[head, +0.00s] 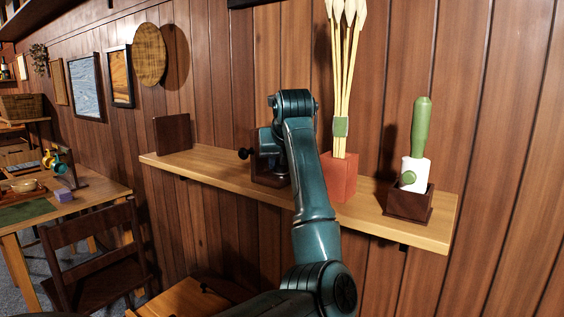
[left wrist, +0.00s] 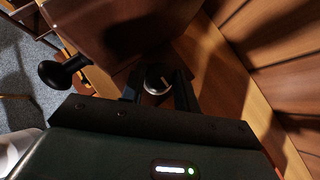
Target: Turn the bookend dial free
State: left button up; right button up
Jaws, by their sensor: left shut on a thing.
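A dark brown bookend (head: 268,178) stands on the wall shelf, mostly hidden behind my left arm in the head view. A black knob (head: 243,153) sticks out to its left; a black knob also shows at the left of the wrist view (left wrist: 62,73). In the left wrist view, the bookend's dark panel (left wrist: 115,28) fills the upper middle. A round dial (left wrist: 157,79) with a pale face sits between the dark fingers of my left gripper (left wrist: 158,92), which is shut on it. In the head view the fingertips are hidden. My right gripper is not in view.
The wooden shelf (head: 220,172) carries another dark upright panel (head: 173,132) at left, a terracotta pot (head: 342,178) with tall stems close right of my arm, and a dark holder (head: 408,204) with a green-handled tool. A chair (head: 98,255) and table stand lower left.

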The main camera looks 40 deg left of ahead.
pick_arm(q)
jog(key=o, duration=1)
